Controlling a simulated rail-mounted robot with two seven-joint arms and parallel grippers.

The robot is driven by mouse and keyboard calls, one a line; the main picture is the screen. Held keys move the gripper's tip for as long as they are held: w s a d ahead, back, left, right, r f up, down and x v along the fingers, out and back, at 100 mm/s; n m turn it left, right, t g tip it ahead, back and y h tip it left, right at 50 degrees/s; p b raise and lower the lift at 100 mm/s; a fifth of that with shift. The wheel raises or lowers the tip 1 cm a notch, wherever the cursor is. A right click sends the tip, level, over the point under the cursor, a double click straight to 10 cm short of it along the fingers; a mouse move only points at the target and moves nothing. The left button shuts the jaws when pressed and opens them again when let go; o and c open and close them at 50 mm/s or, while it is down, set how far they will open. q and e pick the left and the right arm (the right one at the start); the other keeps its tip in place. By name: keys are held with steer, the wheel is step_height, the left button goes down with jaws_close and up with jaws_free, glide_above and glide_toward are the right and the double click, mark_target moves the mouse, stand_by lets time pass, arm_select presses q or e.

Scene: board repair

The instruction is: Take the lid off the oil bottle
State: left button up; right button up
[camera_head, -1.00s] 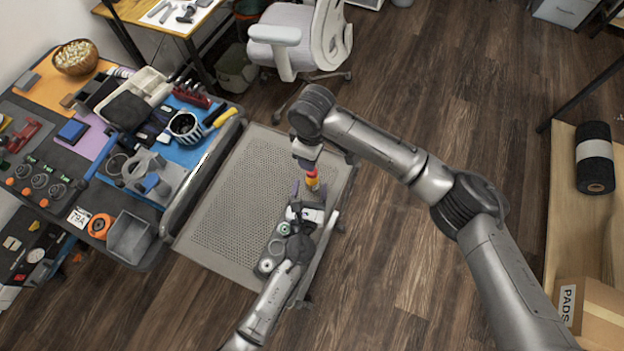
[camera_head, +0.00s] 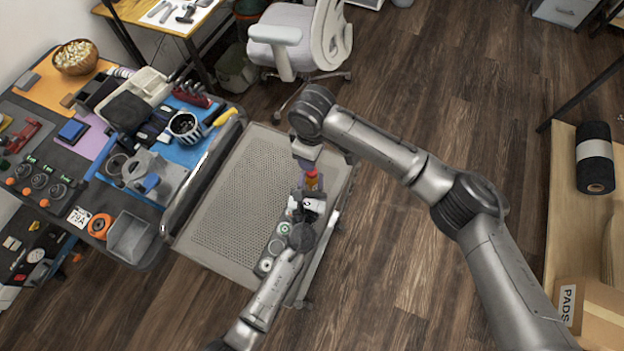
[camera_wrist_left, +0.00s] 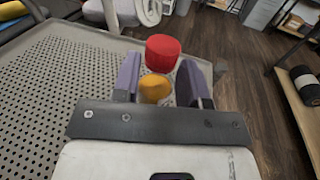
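A red cylindrical cap (camera_head: 311,174) shows near the right side of the perforated cart top; in the left wrist view the red cap (camera_wrist_left: 163,50) has a flat round top. A rounded orange-yellow piece (camera_wrist_left: 155,88) shows just in front of and below it. I cannot tell whether both belong to one oil bottle; the bottle's body is hidden. My left gripper (camera_wrist_left: 158,80) is open, its purple fingers on either side of the orange-yellow piece, the red cap just beyond the fingertips. My right gripper (camera_head: 306,152) hangs above in the head view, its fingers not clear.
The perforated cart top (camera_head: 235,205) is clear on its left. Several round containers (camera_head: 275,247) stand beside my left forearm. A cluttered workbench (camera_head: 60,230) is at left, an office chair (camera_head: 300,35) behind, and a shelf with a black-and-white roll (camera_head: 595,157) at right.

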arm_select(q)
jaws_close()
steer(key=o, duration=0.6)
jaws_free()
steer(key=shift+c, duration=0.2)
steer(key=s, duration=0.4)
steer(key=s+a, duration=0.1)
steer(key=s, duration=0.4)
steer(key=s+a, duration=0.1)
steer(key=s, duration=0.3)
steer(key=shift+s, duration=0.35)
